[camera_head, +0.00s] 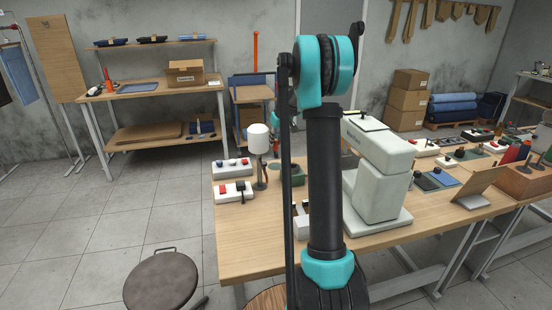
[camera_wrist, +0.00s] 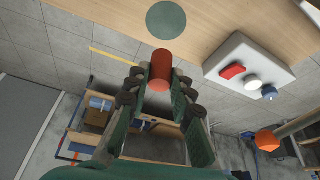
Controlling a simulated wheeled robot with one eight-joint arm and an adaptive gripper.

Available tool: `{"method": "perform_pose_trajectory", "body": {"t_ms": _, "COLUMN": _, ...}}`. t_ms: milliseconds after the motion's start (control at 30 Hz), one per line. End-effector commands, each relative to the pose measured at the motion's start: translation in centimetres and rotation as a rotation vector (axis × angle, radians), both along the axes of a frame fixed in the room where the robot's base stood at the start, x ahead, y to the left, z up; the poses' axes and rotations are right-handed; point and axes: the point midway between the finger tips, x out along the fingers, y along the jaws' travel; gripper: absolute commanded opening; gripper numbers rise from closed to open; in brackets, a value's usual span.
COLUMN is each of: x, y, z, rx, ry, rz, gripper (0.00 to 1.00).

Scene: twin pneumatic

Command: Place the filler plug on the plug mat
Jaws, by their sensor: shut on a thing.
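A red cylinder (camera_wrist: 160,68), which I take to be the filler plug, sits between the fingertips of my gripper (camera_wrist: 160,82) in the wrist view. My gripper is shut on it. A round, flat green disc (camera_wrist: 166,19), which looks like the plug mat, lies on the wooden table just beyond the plug in the wrist view. The plug appears apart from the disc, near the table edge, but its height over the table is hard to judge. In the head view my arm covers part of the table, and I cannot make out the plug or the mat there.
A white block (camera_wrist: 250,72) with red, white and blue knobs lies right of the disc in the wrist view. In the head view, a large pale machine (camera_head: 376,180) stands on the table (camera_head: 270,250), beside my arm. A dark round stool (camera_head: 160,281) stands in front.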

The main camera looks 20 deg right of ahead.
Motion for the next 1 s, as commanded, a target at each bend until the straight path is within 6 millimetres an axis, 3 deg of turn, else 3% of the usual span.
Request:
{"method": "perform_pose_trajectory", "body": {"t_ms": 100, "x": 0.0, "y": 0.0, "z": -2.6, "rx": 0.0, "ry": 0.0, "rz": 0.0, "gripper": 0.0}}
{"method": "perform_pose_trajectory", "body": {"t_ms": 200, "x": 0.0, "y": 0.0, "z": -3.9, "rx": 0.0, "ry": 0.0, "rz": 0.0, "gripper": 0.0}}
{"method": "perform_pose_trajectory", "body": {"t_ms": 433, "x": 0.0, "y": 0.0, "z": -5.4, "rx": 0.0, "ry": 0.0, "rz": 0.0, "gripper": 0.0}}
{"method": "perform_pose_trajectory", "body": {"t_ms": 633, "x": 0.0, "y": 0.0, "z": -8.0, "rx": 0.0, "ry": 0.0, "rz": 0.0, "gripper": 0.0}}
{"method": "perform_pose_trajectory", "body": {"t_ms": 1000, "x": 0.0, "y": 0.0, "z": -8.7, "rx": 0.0, "ry": 0.0, "rz": -0.001, "gripper": 0.0}}
